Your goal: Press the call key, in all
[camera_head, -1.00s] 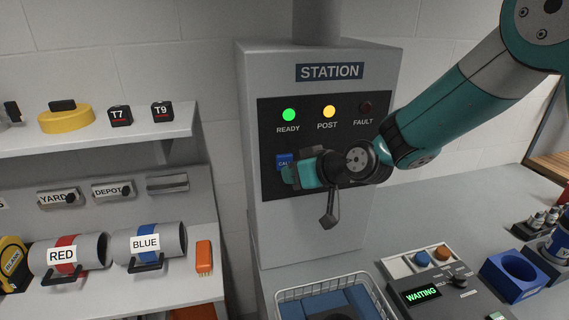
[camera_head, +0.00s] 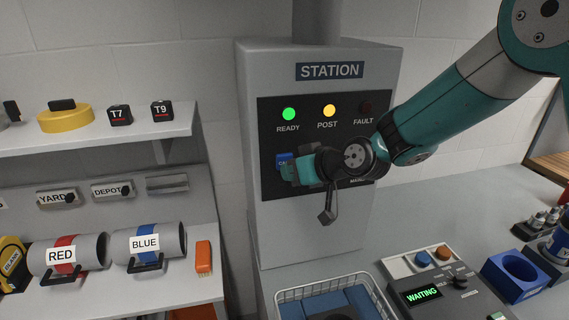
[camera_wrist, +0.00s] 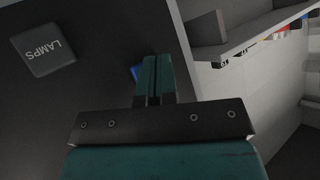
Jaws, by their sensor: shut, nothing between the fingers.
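The blue call key (camera_head: 284,159) sits on the dark panel of the station (camera_head: 330,110), low on its left side. My gripper (camera_head: 287,170) is shut and empty, with its fingertips at the call key and covering much of it. In the wrist view the shut fingers (camera_wrist: 153,70) point at the panel, and a small blue corner of the call key (camera_wrist: 136,72) shows beside them. Whether the fingertips touch the key cannot be told. The READY lamp (camera_head: 289,114) is green, the POST lamp (camera_head: 329,110) is yellow and the FAULT lamp (camera_head: 366,107) is dark.
A grey LAMPS key (camera_wrist: 45,49) is on the panel in the wrist view. A console (camera_head: 440,290) reading WAITING and a wire basket (camera_head: 290,293) stand below. Shelves at the left hold the RED tube (camera_head: 95,249) and the BLUE tube (camera_head: 180,240).

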